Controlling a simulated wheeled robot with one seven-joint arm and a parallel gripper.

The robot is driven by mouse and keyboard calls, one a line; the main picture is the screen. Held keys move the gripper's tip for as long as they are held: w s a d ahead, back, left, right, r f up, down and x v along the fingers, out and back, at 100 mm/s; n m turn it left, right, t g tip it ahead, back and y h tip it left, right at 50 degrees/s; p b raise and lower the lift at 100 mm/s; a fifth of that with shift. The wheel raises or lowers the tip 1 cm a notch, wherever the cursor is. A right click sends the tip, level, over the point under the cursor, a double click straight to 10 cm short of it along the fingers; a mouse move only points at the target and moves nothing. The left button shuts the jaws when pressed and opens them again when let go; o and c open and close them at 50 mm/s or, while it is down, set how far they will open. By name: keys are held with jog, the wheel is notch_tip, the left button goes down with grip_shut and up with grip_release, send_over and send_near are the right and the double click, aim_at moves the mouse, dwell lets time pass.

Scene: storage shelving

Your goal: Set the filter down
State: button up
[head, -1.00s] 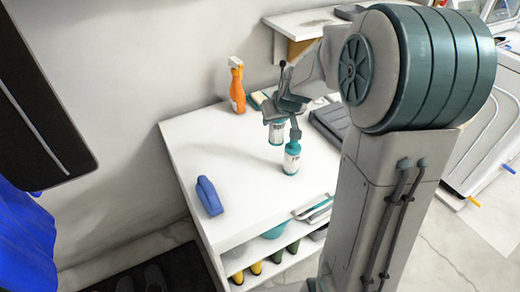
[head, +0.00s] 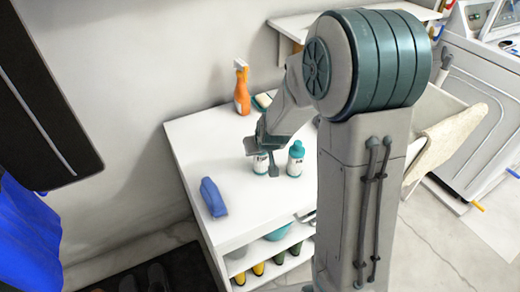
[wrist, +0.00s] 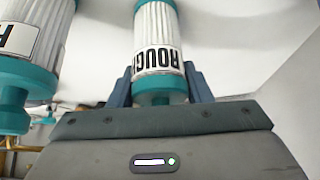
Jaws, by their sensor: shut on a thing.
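My gripper (head: 262,154) is shut on a white filter (head: 260,165) with teal ends, above the white shelf top (head: 205,150). In the wrist view the held filter (wrist: 158,30) stands out between my two fingers (wrist: 160,88), with black letters on its label. I cannot tell whether its base touches the shelf top. A second, similar filter (head: 295,160) stands upright just to the right of it. In the wrist view this second filter (wrist: 32,50) is at the left edge, apart from my gripper.
An orange spray bottle (head: 242,90) stands at the back. Boots (head: 258,269) are on a lower shelf. The shelf top is clear left of the held filter.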

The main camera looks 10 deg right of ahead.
jog(key=o, duration=0.6)
jog(key=shift+f, duration=0.15)
jog(key=o, duration=0.5)
jog(key=shift+c, duration=0.2)
jog(key=shift+r, duration=0.2)
jog(key=shift+r, duration=0.15)
jog(key=a+v, duration=0.1)
jog(key=v, duration=1.1)
jog(key=s+d+r+g, duration=0.1)
jog(key=s+d+g, duration=0.1)
jog(key=s, duration=0.7)
jog(key=s+d+r+m+g, duration=0.1)
jog(key=s+d+r+g, duration=0.1)
jog(key=s, duration=0.7)
jog(key=shift+h+p, duration=0.4)
jog(key=shift+p, duration=0.05)
